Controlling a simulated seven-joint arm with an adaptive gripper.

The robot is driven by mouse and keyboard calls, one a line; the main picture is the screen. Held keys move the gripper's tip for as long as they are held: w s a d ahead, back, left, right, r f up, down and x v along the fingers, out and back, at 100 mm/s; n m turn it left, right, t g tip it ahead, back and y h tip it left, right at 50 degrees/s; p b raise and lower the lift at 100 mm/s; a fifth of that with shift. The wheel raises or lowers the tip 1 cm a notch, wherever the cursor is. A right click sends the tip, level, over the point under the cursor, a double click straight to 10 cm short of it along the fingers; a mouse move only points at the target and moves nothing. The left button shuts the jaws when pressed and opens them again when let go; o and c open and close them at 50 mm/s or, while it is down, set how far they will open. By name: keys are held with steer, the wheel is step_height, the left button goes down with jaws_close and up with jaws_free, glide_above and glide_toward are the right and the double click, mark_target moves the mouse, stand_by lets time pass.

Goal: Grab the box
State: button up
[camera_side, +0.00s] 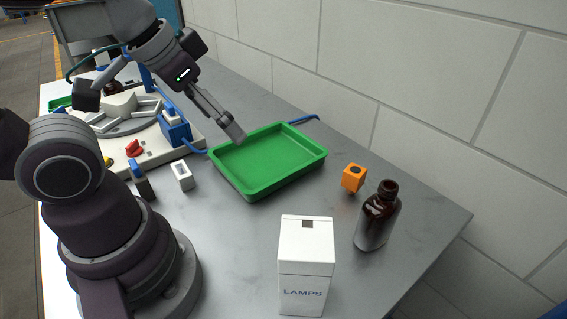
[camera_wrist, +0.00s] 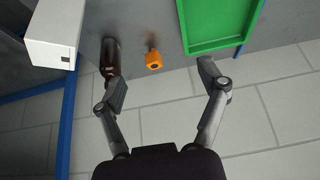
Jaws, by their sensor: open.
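A white box (camera_side: 304,268) marked LAMPS stands upright on the grey table at the front, with a small dark patch on its top edge. In the wrist view the white box (camera_wrist: 50,38) is at the upper left, outside the fingers. My gripper (camera_side: 234,134) is in the air near the back left corner of the green tray, well away from the box. In the wrist view my gripper (camera_wrist: 161,80) has its fingers spread wide with nothing between the tips.
A brown bottle (camera_side: 376,222) stands right of the box, with a small orange block (camera_side: 353,178) behind it. The green tray (camera_side: 251,193) lies mid-table. A small white piece (camera_side: 183,175) and a white-and-blue fixture are to the left. A wall runs along the back.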

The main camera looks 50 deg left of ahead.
steer(key=shift+o, duration=1.4)
steer(key=m+g, duration=0.5)
steer(key=m, duration=0.3)
glide_above(305, 256)
steer(key=w+a, duration=0.2)
steer(key=a, duration=0.1)
steer(key=shift+a+f, duration=0.2)
steer(key=shift+f, duration=0.75)
steer(key=shift+g, duration=0.3)
steer(key=f, duration=0.3)
steer(key=d+f, duration=0.1)
steer(key=f, duration=0.6)
steer(key=shift+s+d+f, duration=0.1)
steer(key=shift+d+f, duration=0.2)
steer(key=shift+d, duration=0.05)
steer(key=shift+c, duration=0.2)
